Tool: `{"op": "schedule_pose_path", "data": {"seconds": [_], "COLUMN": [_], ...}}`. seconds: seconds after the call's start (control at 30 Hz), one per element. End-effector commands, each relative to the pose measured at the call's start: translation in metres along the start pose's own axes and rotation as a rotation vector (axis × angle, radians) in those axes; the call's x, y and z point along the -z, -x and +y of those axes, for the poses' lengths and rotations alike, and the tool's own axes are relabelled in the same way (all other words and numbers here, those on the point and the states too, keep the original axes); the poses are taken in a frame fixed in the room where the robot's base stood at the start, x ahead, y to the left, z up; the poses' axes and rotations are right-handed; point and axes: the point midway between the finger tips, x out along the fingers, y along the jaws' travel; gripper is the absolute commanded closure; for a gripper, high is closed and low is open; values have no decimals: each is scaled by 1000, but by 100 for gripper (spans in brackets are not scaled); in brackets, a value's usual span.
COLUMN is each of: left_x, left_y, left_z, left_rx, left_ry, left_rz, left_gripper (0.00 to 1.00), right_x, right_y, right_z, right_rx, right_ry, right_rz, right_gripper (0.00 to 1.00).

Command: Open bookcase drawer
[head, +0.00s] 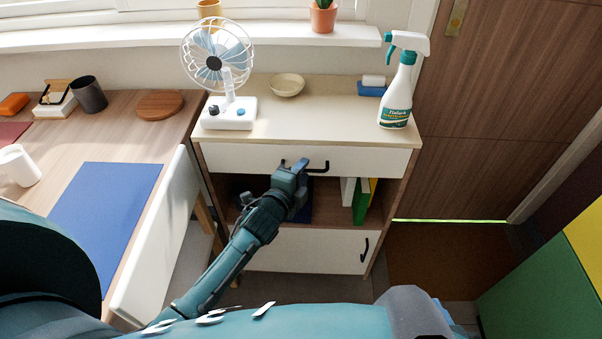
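The bookcase (405,186) stands against the wall with a cream top. Its white drawer front (375,161) is just under the top and looks flush with the bookcase. The drawer has a dark bar handle (319,171). My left gripper (293,168) is at this handle and covers its middle part; handle ends show on both sides. The fingertips are hidden from this angle, so I cannot tell whether they are closed around the bar. My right gripper is not in view.
On the bookcase top are a white fan (229,113), a bowl (287,85), a sponge (371,89) and a spray bottle (396,100). Below are an open shelf with books (361,200) and a white door (310,251). A desk (128,125) and white chair (156,240) stand left.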

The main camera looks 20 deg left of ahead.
Motion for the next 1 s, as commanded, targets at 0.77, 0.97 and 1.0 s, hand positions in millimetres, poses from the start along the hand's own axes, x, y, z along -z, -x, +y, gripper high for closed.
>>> {"op": "schedule_pose_path", "data": {"seconds": [0.77, 0.97, 1.0], "left_x": [0, 0, 0], "left_y": [0, 0, 0], "left_z": [0, 0, 0], "left_rx": [0, 0, 0], "left_ry": [1, 1, 1], "left_rz": [0, 0, 0], "left_gripper": [100, 100, 100], "right_x": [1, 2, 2], "right_y": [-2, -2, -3], "right_z": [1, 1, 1], "right_rx": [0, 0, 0], "right_ry": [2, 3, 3], "right_rz": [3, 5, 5], "right_gripper": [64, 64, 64]}}
